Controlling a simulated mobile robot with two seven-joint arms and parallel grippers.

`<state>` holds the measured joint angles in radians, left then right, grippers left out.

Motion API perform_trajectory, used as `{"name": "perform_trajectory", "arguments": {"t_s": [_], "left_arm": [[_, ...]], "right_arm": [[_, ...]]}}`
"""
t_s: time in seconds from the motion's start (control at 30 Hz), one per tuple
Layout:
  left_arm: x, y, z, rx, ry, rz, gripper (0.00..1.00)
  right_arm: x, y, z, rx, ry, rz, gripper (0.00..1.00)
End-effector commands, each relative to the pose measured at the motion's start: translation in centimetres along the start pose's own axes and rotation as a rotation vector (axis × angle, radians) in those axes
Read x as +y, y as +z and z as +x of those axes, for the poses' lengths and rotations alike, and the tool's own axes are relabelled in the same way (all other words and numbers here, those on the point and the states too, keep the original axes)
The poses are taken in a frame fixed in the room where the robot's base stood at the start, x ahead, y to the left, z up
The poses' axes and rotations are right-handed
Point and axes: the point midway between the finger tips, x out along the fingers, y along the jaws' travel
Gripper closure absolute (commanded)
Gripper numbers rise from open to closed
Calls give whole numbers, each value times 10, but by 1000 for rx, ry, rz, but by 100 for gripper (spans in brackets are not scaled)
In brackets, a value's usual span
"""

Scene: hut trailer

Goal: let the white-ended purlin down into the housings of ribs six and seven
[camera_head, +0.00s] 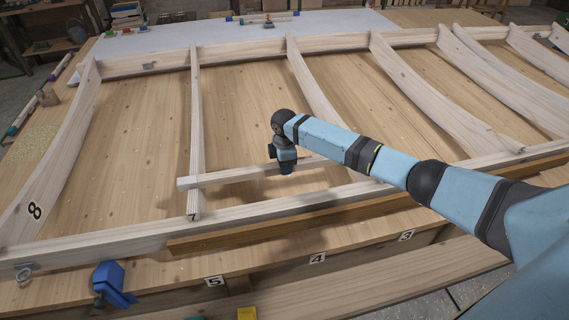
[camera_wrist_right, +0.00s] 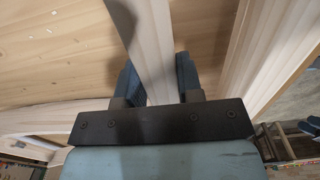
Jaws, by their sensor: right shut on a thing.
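The purlin (camera_head: 235,175) is a pale, straight timber lying roughly crosswise in the head view, its left end light coloured. That end overlaps rib seven (camera_head: 196,110), marked 7 near its foot; I cannot tell whether it is seated in a housing. My right gripper (camera_head: 286,169) is shut on the purlin to the right of rib seven. In the right wrist view the purlin (camera_wrist_right: 152,50) runs between the two dark fingers. Rib six (camera_head: 310,80) curves down towards my arm; the purlin's right end and any housing there are hidden or unclear. My left gripper is out of view.
The near long rail (camera_head: 100,242) and far rail (camera_head: 250,49) bound the frame on the wooden bench. Rib eight (camera_head: 55,150) stands left, more ribs (camera_head: 430,85) right. A brown strip (camera_head: 235,235) and blue clamp (camera_head: 113,283) lie in front.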

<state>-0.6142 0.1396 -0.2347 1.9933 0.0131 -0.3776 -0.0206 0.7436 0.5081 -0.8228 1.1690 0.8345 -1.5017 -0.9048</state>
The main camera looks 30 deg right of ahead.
Motion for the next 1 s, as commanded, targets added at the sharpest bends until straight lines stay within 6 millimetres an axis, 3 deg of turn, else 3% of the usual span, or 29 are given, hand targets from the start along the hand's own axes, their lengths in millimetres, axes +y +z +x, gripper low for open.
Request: {"name": "perform_trajectory", "arguments": {"t_s": [0.5, 0.53, 0.63, 1.0], "left_arm": [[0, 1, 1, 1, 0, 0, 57], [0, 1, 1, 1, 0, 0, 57], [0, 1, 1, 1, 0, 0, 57], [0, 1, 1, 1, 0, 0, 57]], "right_arm": [[0, 0, 7, 0, 1, -1, 100], [0, 0, 7, 0, 0, -1, 62], [0, 0, 7, 0, 0, -1, 39], [0, 0, 3, 0, 0, 0, 36]]}}
